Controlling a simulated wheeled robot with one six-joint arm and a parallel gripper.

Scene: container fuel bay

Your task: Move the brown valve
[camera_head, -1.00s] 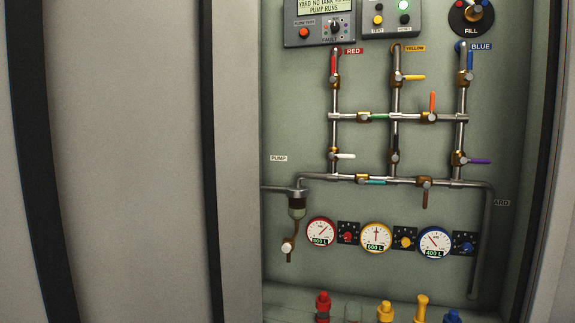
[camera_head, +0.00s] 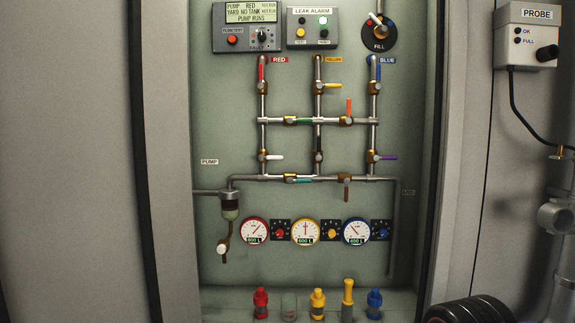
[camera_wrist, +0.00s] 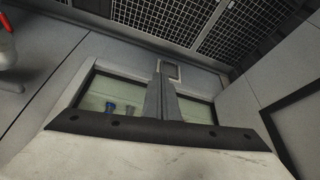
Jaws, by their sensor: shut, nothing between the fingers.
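The brown valve (camera_head: 346,183) sits on the lower horizontal pipe of the manifold in the head view, right of the teal-handled valve (camera_head: 299,180). Its brown handle hangs straight down, crosswise to the pipe. My gripper (camera_wrist: 160,68) shows only in the wrist view, with its two grey fingers together and nothing between them. It is apart from the valve, which I cannot make out in the wrist view.
Red, yellow and blue gauges (camera_head: 306,231) are below the manifold. Coloured couplings (camera_head: 318,304) stand on the cabinet floor. The cabinet's dark right edge (camera_head: 435,150) borders a wall with a PROBE box (camera_head: 526,34). A black coiled hose (camera_head: 470,311) is at lower right.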

